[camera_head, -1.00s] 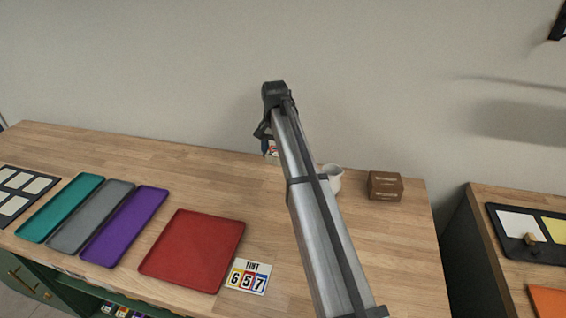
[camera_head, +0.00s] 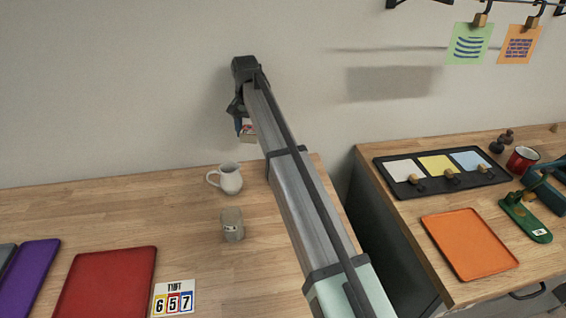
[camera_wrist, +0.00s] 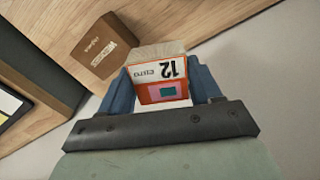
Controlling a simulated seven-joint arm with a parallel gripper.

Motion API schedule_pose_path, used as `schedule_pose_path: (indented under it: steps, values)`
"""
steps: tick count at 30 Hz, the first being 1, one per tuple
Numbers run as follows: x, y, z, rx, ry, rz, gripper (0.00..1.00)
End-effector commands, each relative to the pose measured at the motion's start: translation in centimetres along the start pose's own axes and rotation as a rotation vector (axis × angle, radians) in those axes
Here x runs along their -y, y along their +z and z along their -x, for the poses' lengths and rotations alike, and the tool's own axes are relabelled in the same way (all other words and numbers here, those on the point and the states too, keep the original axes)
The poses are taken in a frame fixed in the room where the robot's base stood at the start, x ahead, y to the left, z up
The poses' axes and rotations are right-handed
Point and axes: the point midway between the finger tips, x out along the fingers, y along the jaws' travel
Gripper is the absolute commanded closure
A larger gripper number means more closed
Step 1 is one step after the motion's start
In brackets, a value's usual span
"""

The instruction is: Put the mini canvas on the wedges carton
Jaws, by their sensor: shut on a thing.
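My gripper (camera_wrist: 165,98) is shut on the mini canvas (camera_wrist: 160,72), a small piece with a white strip marked 12 and an orange, pink and teal picture. In the head view my gripper (camera_head: 241,108) is raised near the back wall, and a bit of the canvas (camera_head: 248,130) shows below it. The wedges carton (camera_wrist: 104,45), a brown box with a pale label, stands on the wooden top in the wrist view, up and left of the canvas and apart from it. In the head view my arm seems to hide the carton.
A white jug (camera_head: 228,179) and a grey-beige container (camera_head: 232,225) stand left of my arm. A red tray (camera_head: 105,285) and a number card (camera_head: 174,298) lie farther left.

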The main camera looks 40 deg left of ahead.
Motion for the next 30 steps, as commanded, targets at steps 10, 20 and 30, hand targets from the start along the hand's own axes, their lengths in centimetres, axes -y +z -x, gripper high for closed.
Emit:
schedule_pose_path:
  steps: [10, 20, 30]
  values:
    - [-9.6, -1.8, 2.1, -0.001, 0.0, -0.047, 0.66]
    - [-10.6, -0.2, 2.4, -0.001, 0.0, 0.208, 0.66]
    - [-10.7, 0.1, 2.1, -0.001, 0.0, 0.373, 0.66]
